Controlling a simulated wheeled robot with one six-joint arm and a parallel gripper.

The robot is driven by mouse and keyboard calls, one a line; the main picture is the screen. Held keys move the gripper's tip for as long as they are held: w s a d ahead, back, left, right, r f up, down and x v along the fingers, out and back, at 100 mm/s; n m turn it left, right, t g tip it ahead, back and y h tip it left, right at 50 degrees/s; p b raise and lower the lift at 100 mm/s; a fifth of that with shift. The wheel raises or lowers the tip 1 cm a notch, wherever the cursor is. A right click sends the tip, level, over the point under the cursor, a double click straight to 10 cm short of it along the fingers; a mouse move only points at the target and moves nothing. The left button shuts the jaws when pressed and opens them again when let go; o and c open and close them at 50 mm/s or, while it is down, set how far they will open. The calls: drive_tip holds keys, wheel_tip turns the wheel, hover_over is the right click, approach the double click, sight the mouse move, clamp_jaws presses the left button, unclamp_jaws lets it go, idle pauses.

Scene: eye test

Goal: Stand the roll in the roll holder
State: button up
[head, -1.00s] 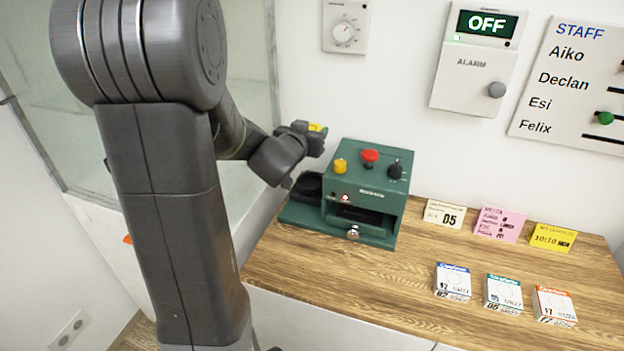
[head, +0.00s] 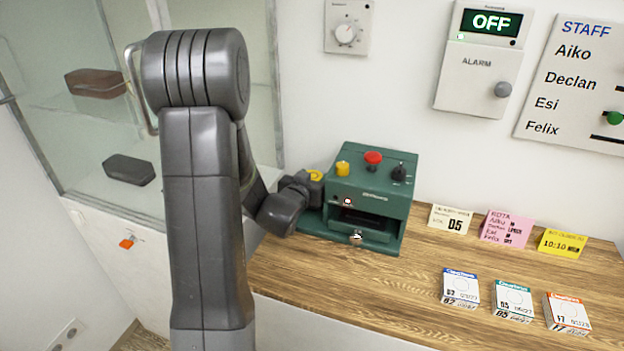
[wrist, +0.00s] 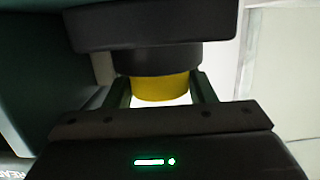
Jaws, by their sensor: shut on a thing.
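The roll is yellow; a small part of the roll (head: 316,175) shows at my gripper in the head view, at the left side of the green machine (head: 372,185). My gripper (head: 312,178) is shut on it. In the wrist view the roll (wrist: 160,88) sits between the two fingers (wrist: 160,92). Its far end meets a black round cup, the roll holder (wrist: 155,60), in line with it. The roll looks upright and at least at the cup's mouth; how deep it sits is hidden. In the head view my gripper covers the holder.
The machine has yellow, red and black knobs on top. Note cards (head: 508,227) and small boxes (head: 513,299) stand on the wooden counter (head: 350,290) to the right. A glass cabinet (head: 90,110) is at the left. The counter's front middle is clear.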

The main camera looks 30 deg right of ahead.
drive_tip(key=shift+f+b, duration=0.2)
drive_tip(key=shift+b, duration=0.1)
drive_tip(key=o, duration=1)
drive_tip(key=shift+r, duration=0.1)
drive_tip(key=shift+s+a+r+p, duration=0.1)
drive_tip(key=shift+r+p, duration=0.15)
drive_tip(key=shift+p, duration=0.1)
drive_tip(key=v, duration=1.1)
drive_tip(key=shift+s+a+b, duration=0.2)
drive_tip(key=shift+a+b, duration=0.1)
drive_tip(key=shift+a, duration=0.05)
